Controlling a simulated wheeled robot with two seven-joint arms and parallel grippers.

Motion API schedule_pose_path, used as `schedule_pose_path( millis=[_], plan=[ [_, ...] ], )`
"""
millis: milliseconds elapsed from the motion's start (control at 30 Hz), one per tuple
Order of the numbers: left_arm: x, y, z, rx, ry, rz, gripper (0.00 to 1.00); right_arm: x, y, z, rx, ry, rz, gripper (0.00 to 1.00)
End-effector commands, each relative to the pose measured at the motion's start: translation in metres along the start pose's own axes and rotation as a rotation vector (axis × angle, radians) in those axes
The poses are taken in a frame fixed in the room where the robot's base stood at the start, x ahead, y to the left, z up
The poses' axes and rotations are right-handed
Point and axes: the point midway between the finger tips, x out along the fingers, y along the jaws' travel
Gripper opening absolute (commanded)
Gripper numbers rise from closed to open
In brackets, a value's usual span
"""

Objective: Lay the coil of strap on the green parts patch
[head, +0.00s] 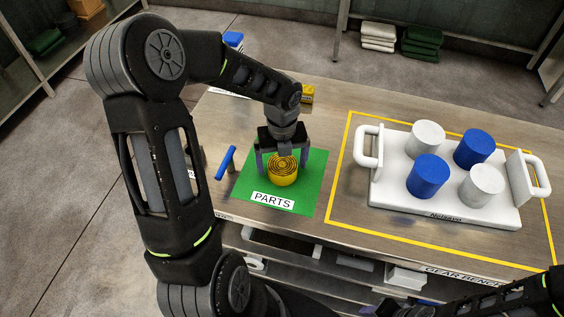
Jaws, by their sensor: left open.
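The coil of strap (283,172) is a yellow wound roll. It sits on the green parts patch (314,190), close to its middle and behind the white PARTS label (273,201). My left gripper (282,170) is above the coil, pointing down, with its fingers spread apart on either side of it. Whether the fingers touch the coil cannot be told.
A white tray (385,189) with handles holds blue and white cylinders inside a yellow outline to the right. A small yellow object (308,94) lies behind my left gripper. Bare bench (335,113) lies between patch and outline.

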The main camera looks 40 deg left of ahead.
Motion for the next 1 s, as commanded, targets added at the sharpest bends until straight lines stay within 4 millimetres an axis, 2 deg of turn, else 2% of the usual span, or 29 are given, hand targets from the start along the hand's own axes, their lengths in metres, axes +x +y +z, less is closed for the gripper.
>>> schedule_pose_path(
  millis=[167, 400, 600, 733, 1000],
  plan=[
    [-0.024, 0.0, 0.002, -0.002, -0.005, -0.002, 0.93, 0.0, 0.0, 0.0, 0.0, 0.0, 0.0, 0.36],
    [-0.074, -0.001, 0.002, -0.001, -0.007, -0.003, 0.93, 0.002, 0.001, 0.0, 0.0, 0.0, 0.0, 0.36],
    [-0.107, -0.001, 0.001, -0.001, -0.003, -0.002, 0.93, 0.003, 0.001, 0.0, -0.001, 0.001, -0.001, 0.36],
    [-0.116, 0.0, 0.0, 0.0, -0.001, -0.001, 0.93, 0.003, 0.001, 0.0, -0.001, 0.001, -0.001, 0.36],
    [-0.118, 0.0, 0.0, 0.0, -0.001, -0.001, 0.93, 0.003, 0.001, 0.0, -0.001, 0.001, -0.001, 0.36]
  ],
)
